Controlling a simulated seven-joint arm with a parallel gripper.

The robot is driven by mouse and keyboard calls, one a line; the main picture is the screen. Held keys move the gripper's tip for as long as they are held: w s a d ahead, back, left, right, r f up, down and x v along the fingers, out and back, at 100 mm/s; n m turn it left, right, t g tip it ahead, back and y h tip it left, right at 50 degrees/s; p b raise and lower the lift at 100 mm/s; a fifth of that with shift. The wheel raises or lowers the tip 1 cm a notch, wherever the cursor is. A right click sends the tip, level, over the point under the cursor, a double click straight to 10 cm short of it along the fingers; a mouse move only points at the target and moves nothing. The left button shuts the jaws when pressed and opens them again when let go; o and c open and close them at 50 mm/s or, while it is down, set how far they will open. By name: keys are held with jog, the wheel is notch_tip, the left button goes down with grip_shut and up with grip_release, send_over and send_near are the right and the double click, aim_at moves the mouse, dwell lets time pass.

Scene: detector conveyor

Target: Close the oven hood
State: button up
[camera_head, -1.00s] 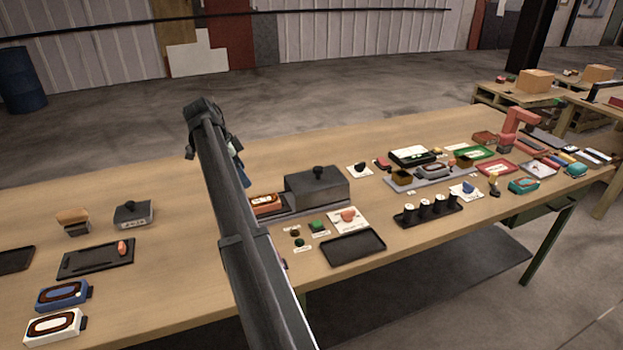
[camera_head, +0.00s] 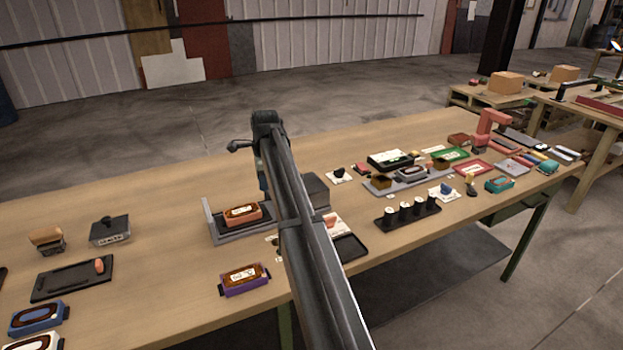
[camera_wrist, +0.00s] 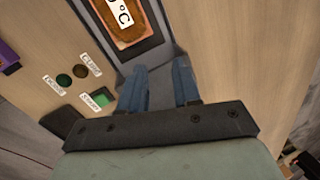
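The oven hood (camera_head: 318,190) is a dark grey box on the right part of a grey oven base (camera_head: 208,222). My arm hides most of it, its knob included. An orange device (camera_head: 242,214) with a brown window lies uncovered on the left part of the base. It also shows at the top of the wrist view (camera_wrist: 122,22). My gripper (camera_wrist: 162,78) has two blue fingers set apart, with only grey surface visible between them, over the base below the device. In the head view a blue finger (camera_head: 262,181) shows near the hood's left side.
A purple device (camera_head: 245,279) lies in front of the base. Labelled pieces, one green (camera_wrist: 102,97), lie beside the base. A black tray (camera_head: 350,247) and a rack of dark cylinders (camera_head: 405,211) stand to the right. Bare wood lies behind the base.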

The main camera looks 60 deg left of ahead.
aim_at(313, 186)
jog(key=w+g, duration=0.1)
jog(key=w, duration=0.2)
jog(key=w+m+g+y, duration=0.1)
jog(key=w, duration=0.2)
jog(key=w+d+m+g+y, duration=0.1)
jog(key=w, duration=0.3)
jog(key=shift+d+f, duration=0.1)
jog(key=shift+f, duration=0.05)
grip_shut()
jog(key=w+d+g, duration=0.1)
jog(key=w+g, duration=0.1)
jog(key=w, duration=0.1)
jog(key=w+d+f+m+g+y, duration=0.1)
jog(key=w, duration=0.2)
jog(key=w+d+f+g, duration=0.1)
jog(key=w+g, duration=0.1)
jog(key=w, duration=0.1)
jog(key=shift+m+g+y, duration=0.3)
jog(key=w+d+r+g+y, duration=0.1)
jog(key=w+d+r+g, duration=0.1)
jog(key=w+d+g, duration=0.5)
jog(key=shift+t, duration=0.6)
jog(key=x, duration=0.4)
jog(key=a+x, duration=0.1)
jog(key=x, duration=0.4)
jog(key=w+a+x, duration=0.1)
jog(key=x, duration=0.3)
jog(key=shift+s+a+f, duration=0.15)
jog(key=shift+s+a, duration=0.05)
jog(key=shift+a, duration=0.05)
